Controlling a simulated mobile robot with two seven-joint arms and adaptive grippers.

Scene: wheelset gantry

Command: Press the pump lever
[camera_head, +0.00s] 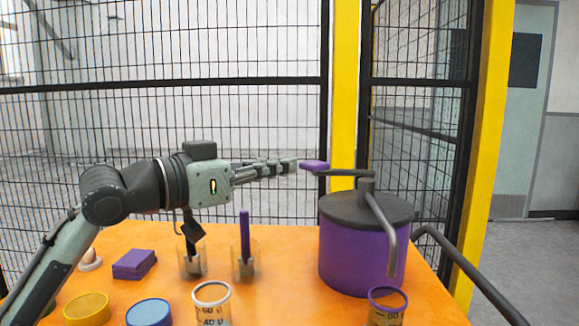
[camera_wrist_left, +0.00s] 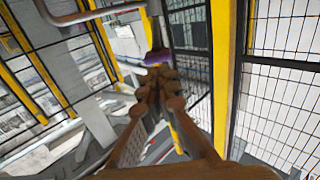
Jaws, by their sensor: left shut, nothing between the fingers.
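A purple pump pot (camera_head: 352,258) with a dark grey lid stands at the right of the orange table. Its lever (camera_head: 345,173) is a dark bar on top of the lid, reaching left to a purple end pad (camera_head: 314,166). My left gripper (camera_head: 294,164) is shut and empty, held level with its fingertips at the left end of the pad. I cannot tell whether they touch. In the left wrist view the purple pad (camera_wrist_left: 157,56) is just beyond the shut fingertips (camera_wrist_left: 157,75). My right gripper is not in view.
The orange table (camera_head: 290,290) holds beakers (camera_head: 212,305), glass holders with sticks (camera_head: 244,250), a purple block (camera_head: 134,264), and yellow (camera_head: 87,308) and blue (camera_head: 149,312) round containers. A grey spout (camera_head: 384,225) bends down the pot's side. A mesh fence (camera_head: 240,120) stands behind.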

